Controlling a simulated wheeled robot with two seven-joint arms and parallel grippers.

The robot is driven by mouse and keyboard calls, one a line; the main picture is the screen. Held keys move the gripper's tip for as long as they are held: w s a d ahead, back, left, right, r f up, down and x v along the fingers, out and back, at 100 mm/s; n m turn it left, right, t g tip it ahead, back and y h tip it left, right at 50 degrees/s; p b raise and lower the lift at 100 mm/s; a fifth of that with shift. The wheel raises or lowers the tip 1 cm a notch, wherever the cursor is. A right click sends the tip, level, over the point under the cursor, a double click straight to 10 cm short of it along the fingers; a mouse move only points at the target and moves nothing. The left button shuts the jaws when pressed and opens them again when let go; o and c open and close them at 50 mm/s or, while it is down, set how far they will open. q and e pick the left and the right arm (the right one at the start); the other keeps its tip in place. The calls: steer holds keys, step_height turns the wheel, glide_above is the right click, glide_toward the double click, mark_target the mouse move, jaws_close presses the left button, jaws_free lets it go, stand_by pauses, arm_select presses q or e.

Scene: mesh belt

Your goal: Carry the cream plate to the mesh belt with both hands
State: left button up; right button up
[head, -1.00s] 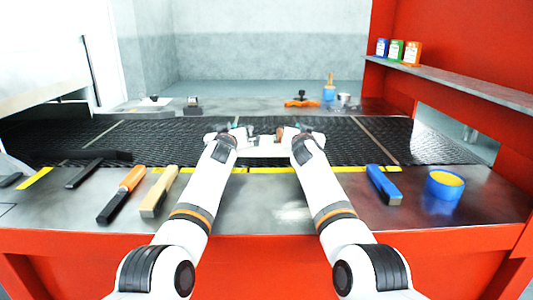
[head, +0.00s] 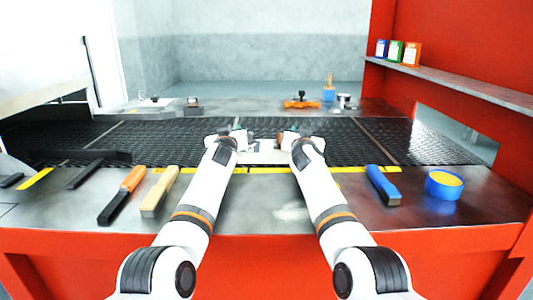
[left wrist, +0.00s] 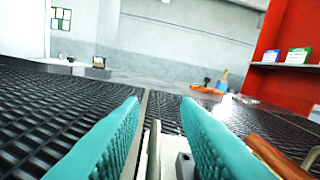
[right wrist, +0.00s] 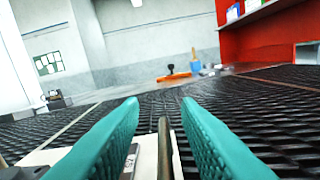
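The cream plate (head: 262,157) lies over the near part of the black mesh belt (head: 330,141), between my two arms and partly hidden by them. Its pale surface also shows at lower left in the right wrist view (right wrist: 65,155). My left gripper (left wrist: 160,100) is open, with a thin upright bar standing between its teal fingers, apart from both. My right gripper (right wrist: 160,100) is open too, with a dark thin bar between its fingers. A brown rounded bar (left wrist: 278,157) shows at right in the left wrist view. I cannot tell whether the plate rests fully on the belt.
On the near ledge lie an orange-handled tool (head: 122,195), a cream-handled tool (head: 159,191), a blue-handled tool (head: 382,185) and a blue tub (head: 443,184). An orange tool (head: 301,104) and a blue cup (head: 328,94) stand behind the belt. The belt is clear to the right.

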arm_select(q)
step_height(320, 180, up, 9)
steer(key=shift+r, duration=0.15)
arm_select(e)
step_height(320, 180, up, 10)
stand_by(0.4)
